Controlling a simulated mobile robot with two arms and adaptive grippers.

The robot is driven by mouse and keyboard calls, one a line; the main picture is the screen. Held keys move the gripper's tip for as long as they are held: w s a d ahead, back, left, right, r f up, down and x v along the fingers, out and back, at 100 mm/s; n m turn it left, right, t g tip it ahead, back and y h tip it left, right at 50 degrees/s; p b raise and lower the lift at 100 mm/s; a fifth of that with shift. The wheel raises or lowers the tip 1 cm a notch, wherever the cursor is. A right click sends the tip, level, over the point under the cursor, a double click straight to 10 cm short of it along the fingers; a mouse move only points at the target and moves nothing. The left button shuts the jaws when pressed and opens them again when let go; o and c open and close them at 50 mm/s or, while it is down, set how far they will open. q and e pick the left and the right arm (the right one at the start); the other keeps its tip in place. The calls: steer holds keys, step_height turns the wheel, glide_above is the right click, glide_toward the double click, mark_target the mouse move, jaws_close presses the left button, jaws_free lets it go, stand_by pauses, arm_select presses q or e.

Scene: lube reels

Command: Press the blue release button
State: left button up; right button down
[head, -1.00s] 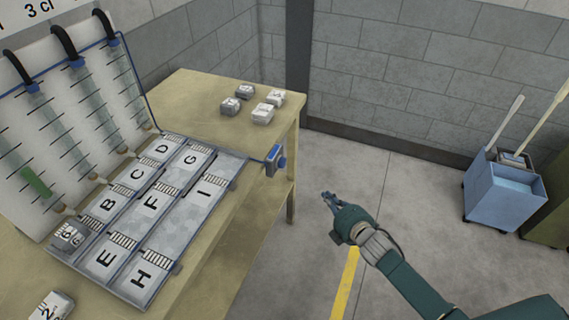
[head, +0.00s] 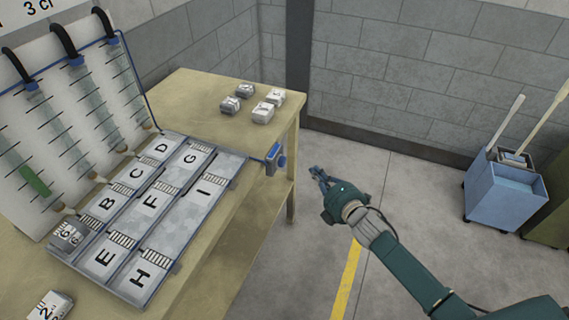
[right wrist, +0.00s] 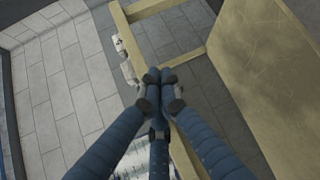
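The blue release button (head: 282,161) sits on a small blue and grey housing (head: 272,157) at the right edge of the table, beside the lettered tray (head: 202,192). My right gripper (head: 317,172) is just right of the button, in the air off the table edge, with a gap between them. In the right wrist view its fingers (right wrist: 160,76) are drawn together and nothing shows between them. I cannot make out the button in that view. My left gripper is not in view.
The wooden table (head: 195,95) bears several small grey-white blocks (head: 263,113) at its back corner. A board with hoses (head: 75,120) stands behind the tray. A blue bucket cart (head: 500,198) stands at far right. The floor around my right arm is clear.

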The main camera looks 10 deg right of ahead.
mark_target(282, 162)
steer(key=w+a+b, duration=0.1)
steer(key=w+a, duration=0.3)
steer(key=a, duration=0.1)
steer(key=shift+a+b, duration=0.35)
steer(key=shift+b, duration=0.05)
stand_by(1.2)
steer(key=shift+w+a, duration=0.2)
steer(key=shift+a, duration=0.2)
steer(key=shift+w+a, duration=0.25)
steer(key=shift+a, duration=0.1)
stand_by(0.6)
steer(key=shift+s+d, duration=0.1)
stand_by(0.4)
steer(key=shift+s+d, duration=0.4)
steer(key=shift+d, duration=0.25)
steer(key=shift+p, duration=0.3)
